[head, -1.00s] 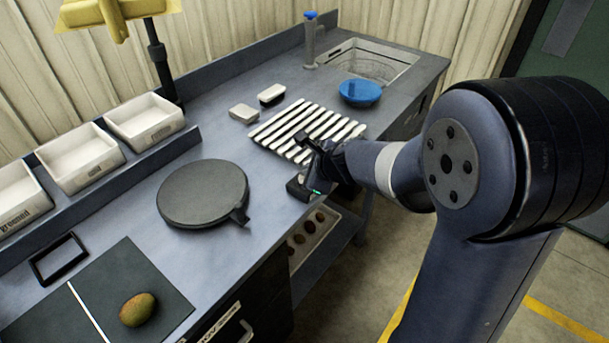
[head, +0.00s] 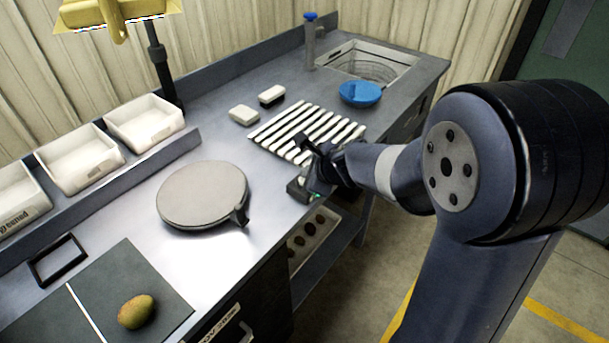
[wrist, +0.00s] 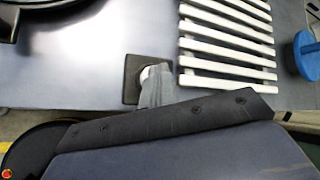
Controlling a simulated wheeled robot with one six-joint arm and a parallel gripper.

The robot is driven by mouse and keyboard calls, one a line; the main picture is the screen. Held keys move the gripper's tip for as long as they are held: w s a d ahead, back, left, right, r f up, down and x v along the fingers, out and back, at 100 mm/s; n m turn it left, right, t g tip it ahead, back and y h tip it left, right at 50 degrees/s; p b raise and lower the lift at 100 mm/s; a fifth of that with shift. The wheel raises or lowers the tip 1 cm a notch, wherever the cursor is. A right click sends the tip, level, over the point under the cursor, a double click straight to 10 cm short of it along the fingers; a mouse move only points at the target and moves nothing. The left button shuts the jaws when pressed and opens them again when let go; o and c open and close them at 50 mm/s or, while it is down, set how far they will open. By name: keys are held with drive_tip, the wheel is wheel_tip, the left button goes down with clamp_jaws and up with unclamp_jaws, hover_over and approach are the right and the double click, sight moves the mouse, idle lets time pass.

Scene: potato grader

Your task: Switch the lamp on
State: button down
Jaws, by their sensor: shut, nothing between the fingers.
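The yellow lamp (head: 112,12) hangs at the top left on a black post (head: 158,60). A bright strip shows along its lower edge, and the bench below is brightly lit. A small dark block (head: 297,190), which looks like a switch, sits at the bench's front edge. It seems to show in the wrist view as a dark square (wrist: 131,80). My gripper (head: 314,178) is shut and empty, low over the front edge right at this block. A small green light shows beside it. Whether the fingertips touch the block is hidden.
A round grey plate (head: 202,193) lies left of my gripper. A potato (head: 136,311) lies on a dark mat (head: 60,318). White bins (head: 80,160) line the back left.

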drive_tip(key=shift+r, duration=0.2)
wheel_tip(320, 180, up, 6)
drive_tip(key=p, duration=0.6)
drive_tip(key=shift+f, duration=0.1)
idle(0.5)
